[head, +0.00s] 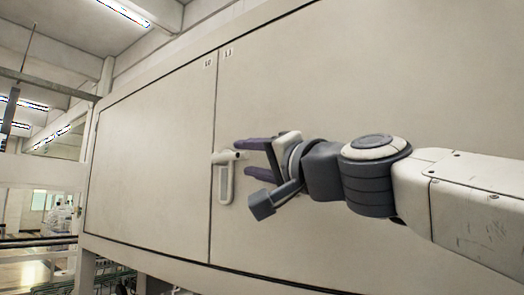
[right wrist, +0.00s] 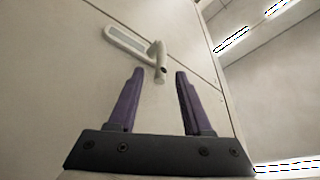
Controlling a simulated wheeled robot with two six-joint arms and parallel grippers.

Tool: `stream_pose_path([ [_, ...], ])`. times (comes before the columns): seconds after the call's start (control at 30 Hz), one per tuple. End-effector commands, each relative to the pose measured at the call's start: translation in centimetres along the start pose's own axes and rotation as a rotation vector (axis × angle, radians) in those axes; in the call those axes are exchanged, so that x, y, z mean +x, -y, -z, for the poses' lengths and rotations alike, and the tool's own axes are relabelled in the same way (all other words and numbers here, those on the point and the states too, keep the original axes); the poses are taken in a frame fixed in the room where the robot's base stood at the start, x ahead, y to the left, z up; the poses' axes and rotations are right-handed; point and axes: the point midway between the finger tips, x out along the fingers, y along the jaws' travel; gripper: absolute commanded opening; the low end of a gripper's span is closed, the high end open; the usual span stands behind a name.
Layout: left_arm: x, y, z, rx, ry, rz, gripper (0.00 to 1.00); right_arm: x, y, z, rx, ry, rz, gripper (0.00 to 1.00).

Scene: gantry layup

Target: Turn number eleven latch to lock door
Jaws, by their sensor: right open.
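The latch (head: 226,185) is a white upright plate with a lever handle (head: 228,157) at its top, pointing right in the head view. It sits beside the seam between two large beige door panels. The right panel (head: 330,110) has a small label at its top left that looks like 11. In the right wrist view the latch plate (right wrist: 128,40) and its handle (right wrist: 158,62) show ahead of the fingers. My right gripper (head: 245,158) is open, its purple fingertips close to the handle's free end; it also shows in the wrist view (right wrist: 158,74). Contact cannot be told.
The left panel (head: 150,160), with its own small label, is flat and clear. Rails and shop-floor equipment (head: 62,215) show at far left. Ceiling lights (head: 125,12) hang above. The panel faces around the latch are free of other objects.

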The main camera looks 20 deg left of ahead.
Motion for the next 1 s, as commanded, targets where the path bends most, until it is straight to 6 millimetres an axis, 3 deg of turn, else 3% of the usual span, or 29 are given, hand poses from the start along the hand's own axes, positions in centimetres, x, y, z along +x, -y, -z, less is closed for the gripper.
stream_pose_path([
  [0.1,-1.6,-0.1,0.1,-0.001,0.0,0.0,0.0,2.5,0.3,0.1,0.002,0.004,-0.001,0.5],
  [0.3,-2.6,-0.2,0.1,-0.002,0.0,0.0,0.0,5.2,0.2,-0.1,0.001,0.004,-0.001,0.5],
  [0.7,-2.8,-0.2,0.1,-0.003,0.0,0.0,0.0,6.1,0.1,-0.3,0.0,0.005,0.001,0.5],
  [0.77,-2.8,-0.2,0.1,-0.002,0.0,0.0,0.0,6.1,0.1,-0.3,0.0,0.005,0.001,0.3],
  [0.83,-2.8,-0.2,0.1,-0.002,0.0,0.0,0.0,6.0,0.1,-0.3,0.0,0.005,0.001,0.04],
  [1.0,-2.8,-0.2,0.1,-0.002,0.0,0.0,0.0,6.0,0.1,-0.3,0.0,0.005,0.001,0.0],
])
